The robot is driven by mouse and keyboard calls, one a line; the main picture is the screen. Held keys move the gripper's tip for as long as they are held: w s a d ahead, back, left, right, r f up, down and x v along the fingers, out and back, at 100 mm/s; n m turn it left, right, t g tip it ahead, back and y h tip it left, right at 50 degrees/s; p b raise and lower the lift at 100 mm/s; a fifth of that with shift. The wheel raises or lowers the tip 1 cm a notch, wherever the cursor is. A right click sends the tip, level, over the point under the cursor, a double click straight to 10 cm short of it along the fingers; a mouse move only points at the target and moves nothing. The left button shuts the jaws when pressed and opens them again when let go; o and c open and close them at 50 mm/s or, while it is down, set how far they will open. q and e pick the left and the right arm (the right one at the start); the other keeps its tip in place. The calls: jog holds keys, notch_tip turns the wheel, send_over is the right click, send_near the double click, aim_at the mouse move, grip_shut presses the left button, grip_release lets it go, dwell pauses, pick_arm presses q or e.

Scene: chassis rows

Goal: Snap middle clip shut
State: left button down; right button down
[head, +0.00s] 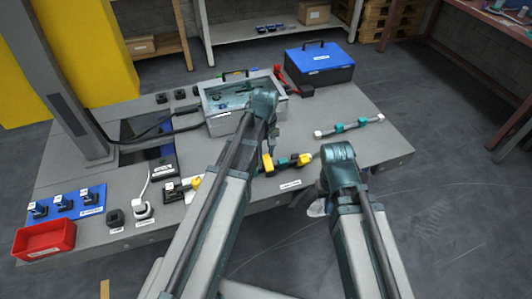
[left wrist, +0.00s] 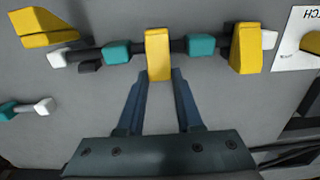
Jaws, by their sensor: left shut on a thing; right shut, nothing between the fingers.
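The cable harness with teal sleeves (left wrist: 117,52) runs across the left wrist view, with a yellow clip at each end part and one in the middle. The middle clip (left wrist: 158,42) is upright between the fingertips of my left gripper (left wrist: 160,76), which is shut on it. Whether its lid is fully closed I cannot tell. The yellow clip on the left (left wrist: 42,27) is tilted, with its flap off the cable. The yellow clip on the right (left wrist: 246,48) is wedge-shaped over the cable. The fingers of my right gripper are hidden behind its arm in the head view.
Another teal-and-white harness (head: 350,127) lies to the right on the grey table (head: 375,150). A grey bin (head: 220,122) and a blue-lidded toolbox (head: 320,66) stand at the back. A red tray (head: 45,240) and blue plug board (head: 68,205) sit at the left.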

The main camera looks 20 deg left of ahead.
aim_at(266, 155)
pick_arm(q)
jog(key=c, duration=0.6)
grip_release()
jog(key=shift+w+a, duration=0.15)
jog(key=shift+w, duration=0.05)
jog(key=shift+o, duration=0.2)
jog(key=shift+r, duration=0.15)
notch_tip(266, 155, up, 14)
jog(key=p, duration=1.4)
jog(key=shift+f, duration=0.2)
jog(key=s+d+m+y, duration=0.1)
jog(key=s+d+m, duration=0.9)
jog(key=s, duration=0.5)
jog(key=shift+s+d+r+m, duration=0.3)
jog(key=shift+s+d+r, duration=0.05)
jog(key=shift+d, duration=0.4)
